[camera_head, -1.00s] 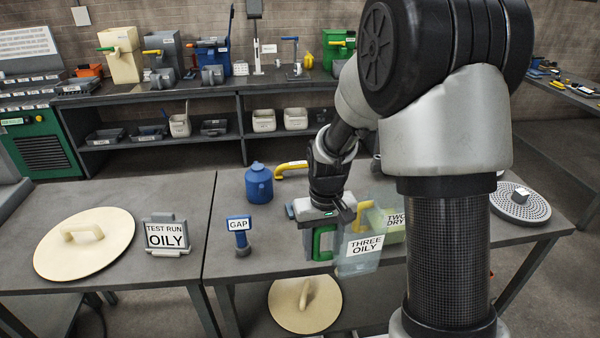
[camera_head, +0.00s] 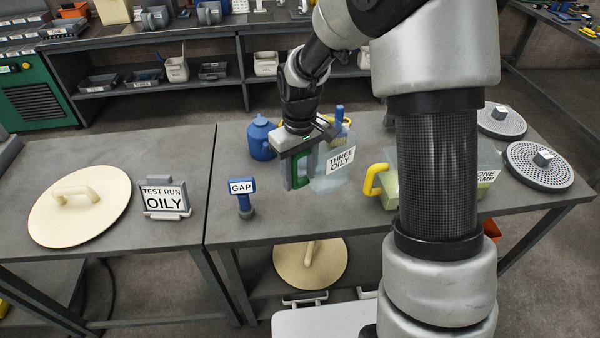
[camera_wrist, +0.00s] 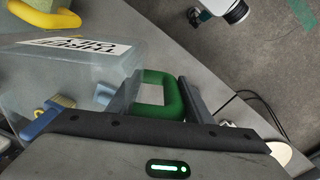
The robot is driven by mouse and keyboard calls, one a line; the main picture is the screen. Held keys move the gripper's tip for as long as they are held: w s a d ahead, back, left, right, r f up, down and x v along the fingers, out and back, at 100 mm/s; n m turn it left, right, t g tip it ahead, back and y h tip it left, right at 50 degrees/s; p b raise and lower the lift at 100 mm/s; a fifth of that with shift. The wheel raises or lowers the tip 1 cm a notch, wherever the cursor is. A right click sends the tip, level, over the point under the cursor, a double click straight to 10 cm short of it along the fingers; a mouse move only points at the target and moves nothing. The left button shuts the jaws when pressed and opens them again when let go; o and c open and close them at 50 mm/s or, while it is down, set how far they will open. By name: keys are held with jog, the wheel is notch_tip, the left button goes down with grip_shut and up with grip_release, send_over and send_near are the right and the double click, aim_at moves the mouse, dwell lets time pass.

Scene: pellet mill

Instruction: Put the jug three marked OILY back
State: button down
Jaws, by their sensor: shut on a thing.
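The clear jug marked THREE OILY (camera_head: 336,166) is at my gripper on the right-hand table in the head view. My gripper (camera_head: 298,180) is shut on its green handle (camera_head: 303,172). In the wrist view the green handle (camera_wrist: 161,95) sits between the two fingers, and the clear jug (camera_wrist: 62,75) with its label is to the left. The jug looks upright. I cannot tell whether its base touches the table.
A GAP sign (camera_head: 242,194) stands in front of the jug. A blue canister (camera_head: 261,138) is close behind left. A yellow-handled jug marked ONE (camera_head: 490,176) is at right, partly behind my arm. A round lid (camera_head: 80,205) lies left; perforated discs (camera_head: 539,167) lie far right.

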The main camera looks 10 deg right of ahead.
notch_tip(320, 180, down, 7)
jog(key=b, duration=0.4)
jog(key=shift+b, duration=0.35)
dwell(0.5)
jog(key=shift+f+b, duration=0.35)
jog(key=shift+f, duration=0.05)
jog(key=shift+f, duration=0.1)
jog(key=shift+f+b, duration=0.5)
jog(key=shift+f, duration=0.1)
jog(key=shift+f, duration=0.1)
dwell(0.4)
jog(key=shift+f+b, duration=0.45)
jog(key=shift+f, duration=0.1)
jog(key=shift+f, duration=0.15)
